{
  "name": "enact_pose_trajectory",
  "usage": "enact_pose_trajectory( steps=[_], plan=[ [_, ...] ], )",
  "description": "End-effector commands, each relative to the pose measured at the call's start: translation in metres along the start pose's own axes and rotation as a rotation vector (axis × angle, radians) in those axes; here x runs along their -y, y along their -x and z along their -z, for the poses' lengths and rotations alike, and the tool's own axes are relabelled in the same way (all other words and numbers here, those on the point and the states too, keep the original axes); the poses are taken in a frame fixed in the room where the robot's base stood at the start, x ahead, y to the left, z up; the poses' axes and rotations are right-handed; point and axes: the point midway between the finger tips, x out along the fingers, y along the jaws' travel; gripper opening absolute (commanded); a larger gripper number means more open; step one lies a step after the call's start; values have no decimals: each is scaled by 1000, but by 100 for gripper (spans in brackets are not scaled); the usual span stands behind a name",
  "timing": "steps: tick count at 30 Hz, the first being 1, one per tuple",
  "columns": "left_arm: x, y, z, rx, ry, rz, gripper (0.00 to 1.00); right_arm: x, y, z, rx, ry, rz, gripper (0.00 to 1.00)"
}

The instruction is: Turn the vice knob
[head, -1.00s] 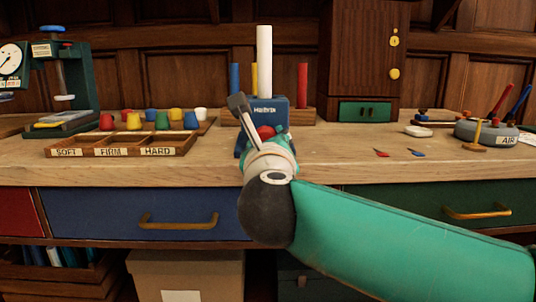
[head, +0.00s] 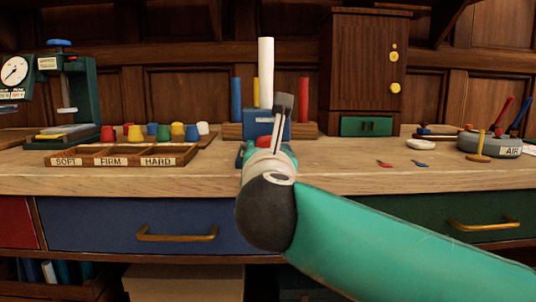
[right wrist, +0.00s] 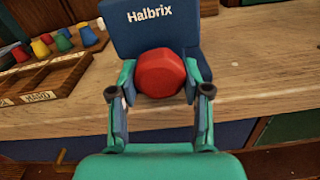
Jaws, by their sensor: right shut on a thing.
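The blue vice (head: 255,128) stands on the bench at the middle of the head view, and it fills the top of the right wrist view (right wrist: 150,35), lettered Halbrix. Its red faceted knob (right wrist: 161,72) faces me; only a sliver of the knob (head: 264,142) shows in the head view behind my wrist. My right gripper (right wrist: 159,82) is shut on the knob, one green finger on each side. A white rod (head: 266,72) stands upright at the vice, its lower end hidden. My left gripper is in neither view.
A wooden tray (head: 115,161) labelled SOFT, FIRM, HARD lies left of the vice, with several coloured pieces behind it. A gauge press (head: 82,95) stands far left. A grey AIR base (head: 490,145) and small pointed bits lie right. The bench front right of the vice is mostly clear.

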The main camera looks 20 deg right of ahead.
Motion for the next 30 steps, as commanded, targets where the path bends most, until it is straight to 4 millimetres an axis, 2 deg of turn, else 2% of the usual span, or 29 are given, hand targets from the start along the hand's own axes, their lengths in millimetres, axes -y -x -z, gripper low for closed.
enact_pose_trajectory(
  steps=[1, 11, 12, 16, 26, 30],
  plan=[
    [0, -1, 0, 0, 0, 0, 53, -1, -1, 6, -12, -1, 1, 13],
    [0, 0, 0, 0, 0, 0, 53, -1, -1, 6, -12, -3, 1, 13],
    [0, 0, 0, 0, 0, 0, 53, -1, -1, 6, -12, -3, 1, 51],
    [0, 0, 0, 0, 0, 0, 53, 0, -1, 4, -8, -3, 1, 73],
    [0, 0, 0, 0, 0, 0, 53, 0, 1, 1, -3, -4, 0, 73],
    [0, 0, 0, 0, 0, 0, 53, -1, 10, 1, -3, -4, -2, 73]
  ],
)
